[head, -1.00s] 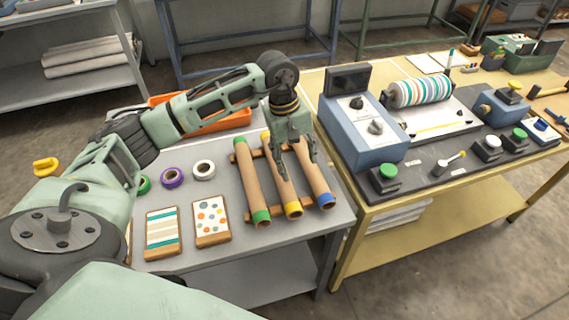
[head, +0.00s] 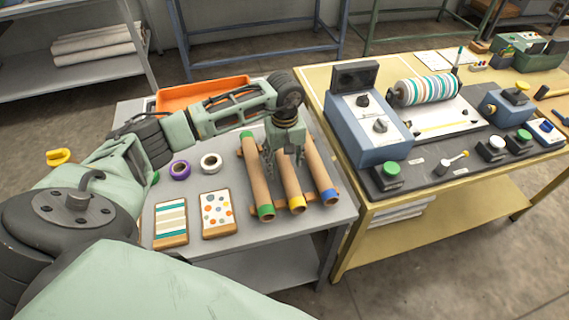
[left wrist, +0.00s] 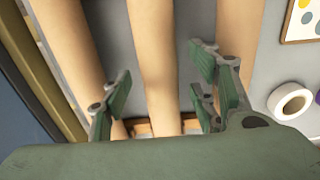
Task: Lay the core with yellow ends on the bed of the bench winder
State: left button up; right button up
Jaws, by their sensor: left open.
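The core with yellow ends (head: 291,181) is a tan tube, the middle one of three lying side by side on a wooden rack. Its near yellow end shows in the head view; its far end is hidden behind my arm. My left gripper (head: 285,163) is open, pointing down over this core. In the left wrist view the tube (left wrist: 158,55) runs between the spread green fingers (left wrist: 160,98), with a gap on each side. The bench winder (head: 368,130) is a blue-grey machine on the yellow table at right, with a striped roll. My right gripper is not in view.
A green-ended core (head: 255,180) lies left of the middle one and a blue-ended core (head: 322,175) right of it, both close to my fingers. Tape rolls (head: 211,161), pattern cards (head: 171,222) and an orange tray (head: 190,94) share the grey table.

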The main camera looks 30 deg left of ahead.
pick_arm(q)
jog(key=shift+c, duration=0.2)
jog(key=c, duration=1.3)
jog(key=shift+r, duration=0.1)
jog(key=shift+c, duration=0.2)
